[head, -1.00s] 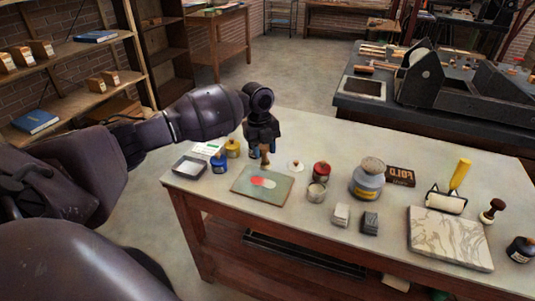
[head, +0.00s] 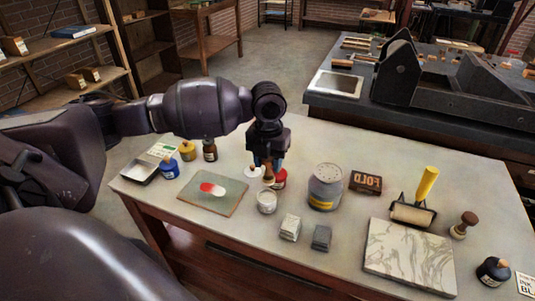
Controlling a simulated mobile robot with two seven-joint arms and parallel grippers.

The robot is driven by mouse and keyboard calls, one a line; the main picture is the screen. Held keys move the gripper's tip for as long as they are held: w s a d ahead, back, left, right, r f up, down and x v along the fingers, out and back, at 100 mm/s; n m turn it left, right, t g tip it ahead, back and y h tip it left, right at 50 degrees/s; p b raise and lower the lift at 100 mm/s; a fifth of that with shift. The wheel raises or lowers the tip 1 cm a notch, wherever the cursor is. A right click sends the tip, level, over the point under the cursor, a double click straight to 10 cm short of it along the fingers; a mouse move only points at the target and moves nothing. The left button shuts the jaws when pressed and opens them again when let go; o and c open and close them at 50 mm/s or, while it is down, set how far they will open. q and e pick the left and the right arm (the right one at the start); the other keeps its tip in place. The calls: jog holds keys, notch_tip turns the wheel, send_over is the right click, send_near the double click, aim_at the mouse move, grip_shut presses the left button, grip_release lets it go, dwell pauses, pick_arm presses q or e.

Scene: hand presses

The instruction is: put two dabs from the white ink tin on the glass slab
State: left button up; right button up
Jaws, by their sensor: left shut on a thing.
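The glass slab (head: 197,203), a grey-green plate, lies flat on the table with a red dab (head: 206,187) and a white dab (head: 219,191) side by side on it. The white ink tin (head: 267,204) is a small, pale, round tin right of the slab. My left gripper (head: 268,167) points down behind this tin, shut on a small brown tool (head: 269,180). The tool's lower end is close to the tin's back rim; I cannot tell whether it touches. A red tin (head: 281,180) is partly hidden behind the gripper. My right gripper is out of view.
A white lid (head: 252,171) lies left of the gripper. A large grey container (head: 326,187) stands to the right, and two small blocks (head: 290,227) stand in front. A marble slab (head: 409,258) lies right.

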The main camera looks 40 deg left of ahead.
aim_at(267, 174)
pick_arm(q)
jog(key=shift+s+a+f, duration=0.2)
jog(key=shift+s+f, duration=0.05)
jog(key=shift+f, duration=0.05)
jog(key=shift+f+b, duration=0.25)
jog(key=shift+b, duration=0.2)
jog(key=shift+f, duration=0.35)
jog(key=shift+f+b, duration=0.85)
jog(key=shift+b, duration=0.05)
jog(key=shift+w+f+b, duration=0.1)
jog(key=shift+f+b, duration=0.8)
jog(key=shift+f, duration=0.35)
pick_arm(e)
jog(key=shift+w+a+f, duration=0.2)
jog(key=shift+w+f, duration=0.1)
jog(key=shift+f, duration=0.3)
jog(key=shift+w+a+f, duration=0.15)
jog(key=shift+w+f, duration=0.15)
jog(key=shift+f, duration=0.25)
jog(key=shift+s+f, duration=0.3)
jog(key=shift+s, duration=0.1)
